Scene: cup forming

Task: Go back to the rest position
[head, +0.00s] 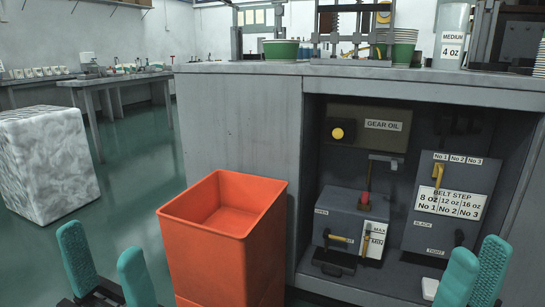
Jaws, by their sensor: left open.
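My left gripper (106,268) is at the bottom left of the head view. Its two teal fingers stand well apart with nothing between them. My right gripper (475,273) is at the bottom right, in front of the machine cabinet. Its two teal fingers are a little apart, and I see nothing held between them. The lower parts of both grippers are cut off by the picture's bottom edge.
An orange bin (227,205), seemingly empty, stands between my grippers against the grey cabinet (240,120). The cabinet's open bay holds control boxes with levers. A wrapped white block (45,165) stands at left. Green cups (281,49) sit on top. Green floor (125,195) is clear between block and bin.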

